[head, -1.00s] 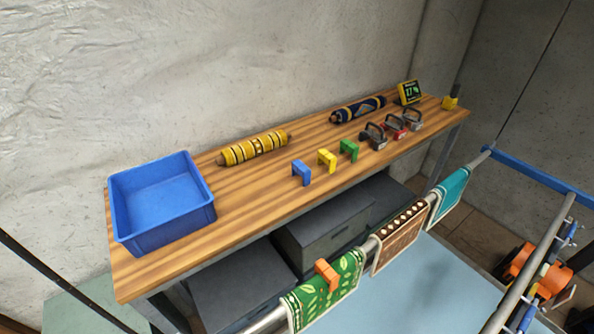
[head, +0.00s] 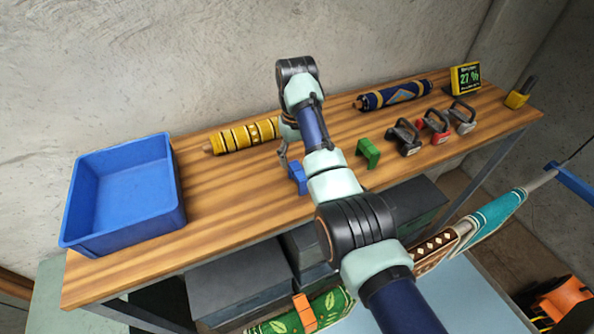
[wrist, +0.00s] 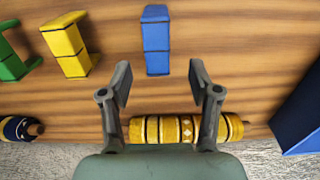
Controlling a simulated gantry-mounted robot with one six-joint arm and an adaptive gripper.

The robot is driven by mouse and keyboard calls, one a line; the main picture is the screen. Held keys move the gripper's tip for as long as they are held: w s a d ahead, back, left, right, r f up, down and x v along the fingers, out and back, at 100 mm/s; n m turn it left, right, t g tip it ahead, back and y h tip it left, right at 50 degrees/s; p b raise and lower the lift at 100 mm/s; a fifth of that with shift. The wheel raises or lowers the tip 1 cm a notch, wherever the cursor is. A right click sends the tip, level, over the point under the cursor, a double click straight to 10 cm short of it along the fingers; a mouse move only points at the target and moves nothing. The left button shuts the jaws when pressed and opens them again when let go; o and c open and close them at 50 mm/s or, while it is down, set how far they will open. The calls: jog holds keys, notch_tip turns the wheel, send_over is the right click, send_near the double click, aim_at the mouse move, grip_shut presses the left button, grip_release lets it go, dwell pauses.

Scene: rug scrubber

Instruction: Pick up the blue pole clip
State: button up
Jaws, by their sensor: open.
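The blue pole clip (head: 297,177) stands on the wooden bench, partly covered by my arm in the head view. In the wrist view the blue pole clip (wrist: 156,42) lies just beyond the fingertips, roughly midway between them. My gripper (wrist: 160,80) is open and empty, above the bench, with its two fingers apart. In the head view my gripper (head: 284,152) shows only in part, close to the clip. I cannot tell its exact height above the clip.
A yellow clip (wrist: 68,45) and a green clip (head: 368,152) stand beside the blue one. A rolled yellow rug (head: 243,135) lies at the wall side, below the gripper in the wrist view. A blue bin (head: 125,195) stands at left.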

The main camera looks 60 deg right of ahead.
aim_at(299, 171)
jog(key=f, duration=0.2)
jog(key=f+p, duration=0.1)
jog(key=f, duration=0.1)
jog(key=f+p, duration=0.1)
jog(key=f, duration=0.1)
jog(key=shift+s+f, duration=0.1)
jog(key=shift+s, duration=0.25)
jog(key=shift+f+p, duration=0.3)
jog(key=shift+f, duration=0.25)
jog(key=c, duration=1)
